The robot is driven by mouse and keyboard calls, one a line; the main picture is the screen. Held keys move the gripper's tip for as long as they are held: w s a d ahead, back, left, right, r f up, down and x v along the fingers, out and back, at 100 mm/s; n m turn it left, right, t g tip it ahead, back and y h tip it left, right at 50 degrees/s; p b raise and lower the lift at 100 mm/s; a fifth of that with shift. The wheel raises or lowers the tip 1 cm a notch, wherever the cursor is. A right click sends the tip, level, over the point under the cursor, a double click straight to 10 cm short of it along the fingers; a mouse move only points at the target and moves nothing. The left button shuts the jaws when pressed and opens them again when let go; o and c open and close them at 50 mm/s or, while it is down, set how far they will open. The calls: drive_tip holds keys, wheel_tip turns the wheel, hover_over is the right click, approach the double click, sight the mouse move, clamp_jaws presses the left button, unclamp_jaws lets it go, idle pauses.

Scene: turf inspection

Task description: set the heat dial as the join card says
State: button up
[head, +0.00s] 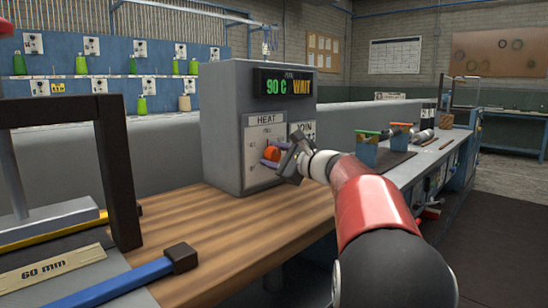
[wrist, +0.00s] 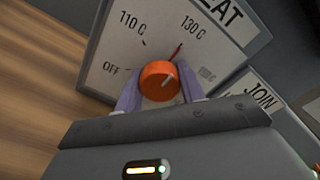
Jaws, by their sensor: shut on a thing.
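The orange heat dial (wrist: 156,80) sits on a white plate marked HEAT (wrist: 105,62), with OFF, 110 C, 130 C and a blurred label at the right. A thin red line runs from beside the dial toward 130 C. My gripper (wrist: 160,88) is shut on the dial, one pale purple finger on each side. In the head view the dial (head: 271,154) is on the front of a grey box (head: 225,130). Its display (head: 288,86) reads 90 C and WAIT. The JOIN card (head: 302,129) is right of the plate, mostly hidden by my gripper; its setting cannot be read.
The box stands on a wooden worktop (head: 200,238). A dark frame (head: 118,175) and a blue-handled bar (head: 130,280) are at the left, near a 60 mm label. Blue blocks and tools lie on the bench at the right. The worktop before the box is clear.

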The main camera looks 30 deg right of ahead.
drive_tip(key=shift+r, duration=0.1)
drive_tip(key=o, duration=1)
drive_tip(key=shift+d, duration=0.1)
drive_tip(key=b+v, duration=0.1)
drive_tip(key=v, duration=0.6)
drive_tip(key=shift+s+d+r, duration=0.1)
drive_tip(key=shift+s, duration=0.25)
drive_tip(key=shift+s, duration=0.15)
